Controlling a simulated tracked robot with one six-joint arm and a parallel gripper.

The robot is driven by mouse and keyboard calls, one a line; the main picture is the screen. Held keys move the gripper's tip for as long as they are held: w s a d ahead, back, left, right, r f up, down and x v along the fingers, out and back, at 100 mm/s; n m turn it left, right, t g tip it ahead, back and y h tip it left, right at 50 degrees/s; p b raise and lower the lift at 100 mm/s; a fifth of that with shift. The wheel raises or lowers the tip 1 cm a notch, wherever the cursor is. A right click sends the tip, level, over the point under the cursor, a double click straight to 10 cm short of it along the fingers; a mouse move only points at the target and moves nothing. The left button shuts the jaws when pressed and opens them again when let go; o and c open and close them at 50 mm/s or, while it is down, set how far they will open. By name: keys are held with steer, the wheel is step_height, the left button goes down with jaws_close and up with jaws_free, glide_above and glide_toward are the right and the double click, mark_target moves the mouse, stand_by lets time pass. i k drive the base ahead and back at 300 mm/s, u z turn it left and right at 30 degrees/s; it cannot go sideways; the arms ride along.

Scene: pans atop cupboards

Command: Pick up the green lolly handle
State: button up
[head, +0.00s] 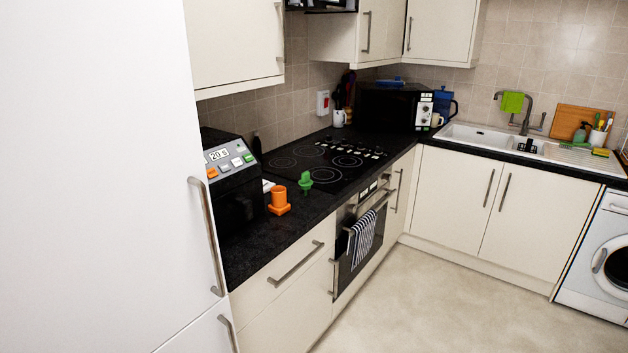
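The green lolly handle (305,182) stands on the black worktop (262,236), near its front edge and beside the hob. My gripper is not in view.
A dark appliance with a display (228,172) stands left of the orange piece. The black hob (325,161) lies behind. A tall white cupboard (100,170) fills the left side. A striped towel (363,238) hangs on the oven handle. The floor (440,305) is clear.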

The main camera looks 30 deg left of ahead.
mark_target(305, 183)
steer(key=i, duration=2.55)
steer(key=u, duration=2.7)
